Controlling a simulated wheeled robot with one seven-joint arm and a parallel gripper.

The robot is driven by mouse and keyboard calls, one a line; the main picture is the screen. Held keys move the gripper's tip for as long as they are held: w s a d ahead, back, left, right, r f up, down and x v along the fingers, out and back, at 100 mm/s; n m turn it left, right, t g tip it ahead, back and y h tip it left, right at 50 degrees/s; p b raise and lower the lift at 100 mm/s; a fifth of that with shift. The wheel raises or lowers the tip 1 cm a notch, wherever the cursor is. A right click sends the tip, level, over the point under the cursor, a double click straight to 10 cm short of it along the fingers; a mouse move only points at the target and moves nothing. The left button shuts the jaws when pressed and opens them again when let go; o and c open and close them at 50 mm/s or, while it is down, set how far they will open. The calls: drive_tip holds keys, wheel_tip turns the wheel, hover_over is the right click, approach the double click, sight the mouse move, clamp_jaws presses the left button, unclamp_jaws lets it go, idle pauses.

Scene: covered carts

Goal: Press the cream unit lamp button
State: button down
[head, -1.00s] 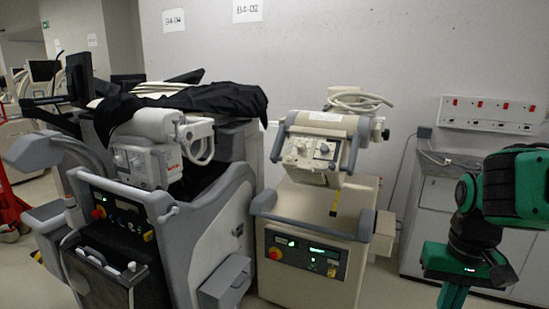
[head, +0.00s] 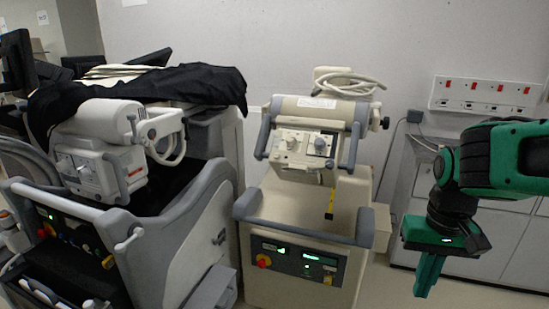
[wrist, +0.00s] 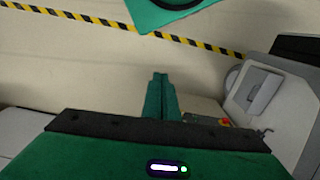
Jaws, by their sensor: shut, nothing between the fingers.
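The cream unit (head: 300,205) stands in the middle of the head view. Its upper head carries a box (head: 303,146) with knobs and a dark dial. Its lower front has a dark control panel (head: 300,263) with a red-and-yellow knob, green lit displays and small buttons. I cannot tell which button is the lamp button. My green gripper (head: 427,284) points down to the right of the unit, clearly apart from it. In the wrist view its fingers (wrist: 160,80) are together and empty. A small part of a cream body with a red and green panel (wrist: 224,122) shows beyond them.
A grey cart (head: 195,235) with a black cover (head: 200,85) stands close on the left of the cream unit. Grey cabinets (head: 500,235) stand along the wall at right. Yellow-black tape (wrist: 110,22) crosses the open floor in the wrist view.

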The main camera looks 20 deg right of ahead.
drive_tip(key=n+t+y, duration=0.2)
drive_tip(key=n+t, duration=1.2)
drive_tip(key=n, duration=1.3)
approach(277, 155)
drive_tip(key=a+r, duration=0.6)
drive_tip(key=shift+w+a+f, duration=0.15)
drive_tip(key=shift+w+f, duration=0.1)
drive_tip(key=shift+w, duration=0.15)
drive_tip(key=shift+w+d+f, duration=0.65)
drive_tip(key=shift+w+f, duration=0.2)
drive_tip(key=shift+f, duration=0.2)
drive_tip(key=shift+w+d+f, duration=0.6)
drive_tip(key=shift+w+f, duration=0.25)
drive_tip(key=shift+f, duration=0.15)
drive_tip(key=shift+w+d+f, duration=0.65)
drive_tip(key=shift+w+f, duration=0.2)
drive_tip(key=shift+f, duration=0.2)
